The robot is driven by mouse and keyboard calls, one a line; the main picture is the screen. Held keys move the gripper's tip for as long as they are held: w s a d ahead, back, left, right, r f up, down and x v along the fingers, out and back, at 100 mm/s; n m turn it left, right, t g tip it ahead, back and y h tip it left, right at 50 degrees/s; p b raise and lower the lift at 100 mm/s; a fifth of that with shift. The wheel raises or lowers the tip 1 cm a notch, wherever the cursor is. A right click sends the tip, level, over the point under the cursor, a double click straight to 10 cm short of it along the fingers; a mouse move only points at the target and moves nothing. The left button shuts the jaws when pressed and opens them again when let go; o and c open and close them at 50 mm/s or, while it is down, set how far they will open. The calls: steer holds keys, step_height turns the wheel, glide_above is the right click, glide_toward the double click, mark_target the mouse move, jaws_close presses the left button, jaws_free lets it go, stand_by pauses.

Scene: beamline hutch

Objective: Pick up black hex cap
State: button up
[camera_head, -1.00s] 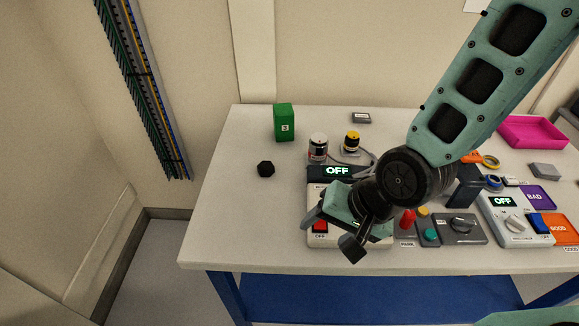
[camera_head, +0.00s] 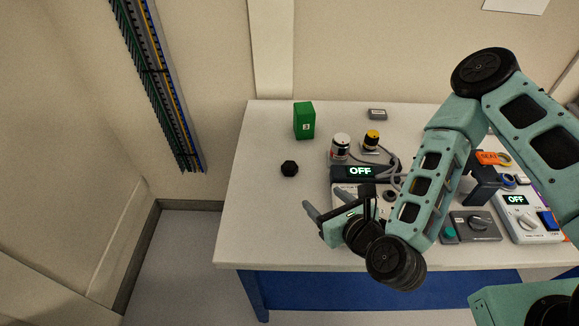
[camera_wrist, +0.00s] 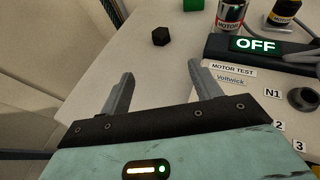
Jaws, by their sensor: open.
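The black hex cap (camera_head: 289,169) lies alone on the left part of the white table in the head view. In the wrist view the black hex cap (camera_wrist: 160,36) is ahead of the fingers, a little left of the middle between them. My gripper (camera_head: 327,208) is open and empty, to the right of and nearer the front edge than the cap. In the wrist view my gripper's two fingers (camera_wrist: 160,88) stand well apart, with bare table between them. The cap is apart from both fingers and fully visible.
A green box marked 3 (camera_head: 304,121) stands behind the cap. The table (camera_head: 258,215) is clear around the cap.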

steer(key=shift+w+a+f+b, duration=0.25)
steer(key=shift+w+f+b, duration=0.45)
steer(key=shift+b, duration=0.45)
steer(key=b+x, duration=0.3)
steer(key=b, duration=0.2)
steer(key=shift+b, duration=0.3)
steer(key=p, duration=0.2)
glide_toward(294, 171)
steer(key=x, duration=0.4)
steer(key=shift+a, duration=0.25)
steer(key=shift+p+x, duration=0.5)
steer(key=shift+x, duration=2.35)
steer(key=shift+d, duration=0.15)
steer(key=c, duration=1.1)
